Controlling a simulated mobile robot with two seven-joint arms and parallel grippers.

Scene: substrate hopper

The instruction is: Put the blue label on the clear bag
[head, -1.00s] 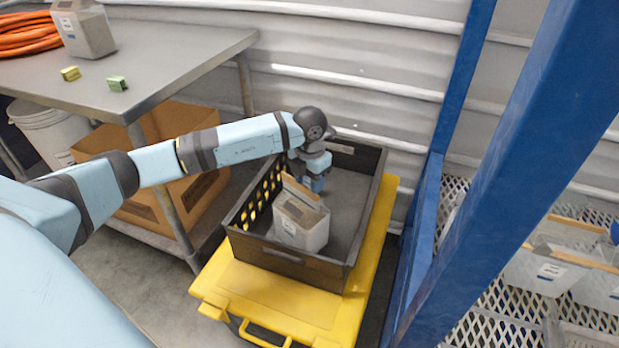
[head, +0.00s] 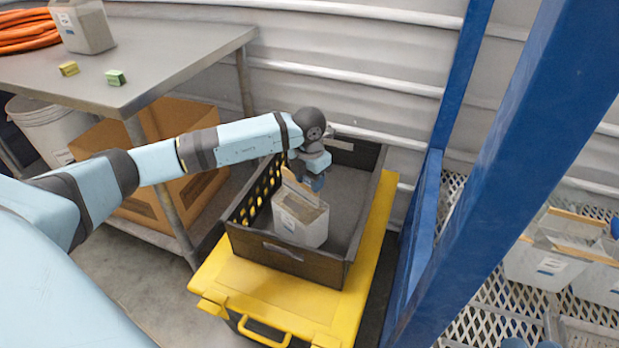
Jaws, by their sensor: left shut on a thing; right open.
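A pale, see-through, box-shaped bag (head: 309,228) with a small label (head: 289,222) stands in the dark crate (head: 297,262). A tan board (head: 296,190) rises from its open top. My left gripper (head: 314,182) is at the top of this board and appears shut on it; the fingertips are partly hidden. At the bottom right edge, two bluish tips of my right gripper (head: 531,344) show apart and empty; the rest is out of frame. Similar bags with blue-marked labels stand on the right rack, one with its label (head: 551,265) facing me. I cannot see a loose blue label.
The crate sits on a yellow cart lid (head: 277,304). A blue post (head: 490,160) stands between crate and mesh rack (head: 487,310). The metal table (head: 160,68) at left holds another bag (head: 84,27), a yellow block (head: 69,69), a green block (head: 115,77) and orange hose (head: 28,32).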

